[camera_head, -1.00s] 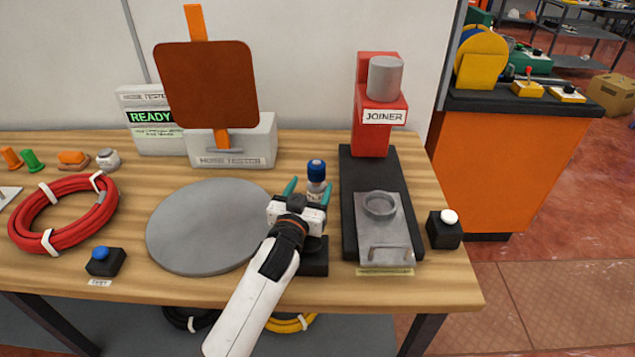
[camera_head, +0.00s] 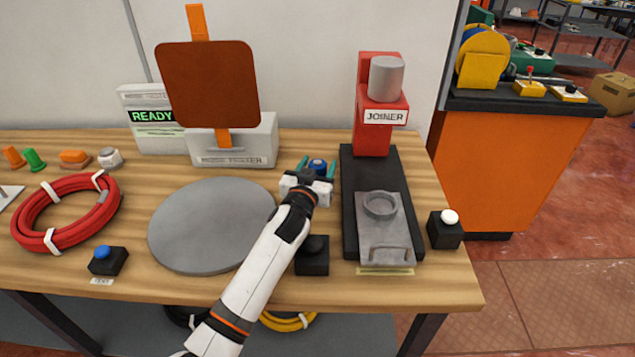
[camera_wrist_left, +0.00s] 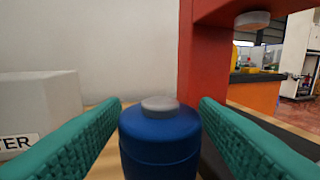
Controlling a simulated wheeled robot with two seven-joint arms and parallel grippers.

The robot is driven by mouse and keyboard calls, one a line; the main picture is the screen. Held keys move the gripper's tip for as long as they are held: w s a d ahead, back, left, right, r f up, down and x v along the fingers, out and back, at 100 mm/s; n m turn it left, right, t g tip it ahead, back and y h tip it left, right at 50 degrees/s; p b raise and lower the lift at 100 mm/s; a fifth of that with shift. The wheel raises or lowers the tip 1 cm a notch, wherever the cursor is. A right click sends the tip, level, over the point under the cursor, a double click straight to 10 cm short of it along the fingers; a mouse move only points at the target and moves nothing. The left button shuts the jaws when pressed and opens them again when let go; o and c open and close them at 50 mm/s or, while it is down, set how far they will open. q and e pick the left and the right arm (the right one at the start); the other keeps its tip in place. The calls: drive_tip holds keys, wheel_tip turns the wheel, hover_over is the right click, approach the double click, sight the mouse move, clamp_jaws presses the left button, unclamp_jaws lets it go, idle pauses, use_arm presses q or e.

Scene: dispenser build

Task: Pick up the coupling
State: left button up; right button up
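The coupling shows as a blue cap with a grey top in the left wrist view (camera_wrist_left: 160,142) and as a small blue top in the head view (camera_head: 317,165). It stands upright on the table; its lower part is hidden behind my gripper. My left gripper (camera_head: 316,162) is open, with one teal finger on each side of the coupling. In the head view small gaps show between the fingers and the cap. In the left wrist view the cap lies centred between the fingers (camera_wrist_left: 160,104); contact cannot be made out. My right gripper is out of view.
The red joiner (camera_head: 372,130) with its black base and metal fixture (camera_head: 385,235) stands close to the right. A grey disc (camera_head: 190,250) lies to the left, with the home tester (camera_head: 250,145) behind it. A black block (camera_head: 312,262) sits in front, below my wrist.

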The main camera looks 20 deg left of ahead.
use_arm(q)
clamp_jaws()
drive_tip(key=shift+r, duration=0.1)
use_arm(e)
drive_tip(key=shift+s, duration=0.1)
use_arm(q)
drive_tip(key=shift+r, duration=0.1)
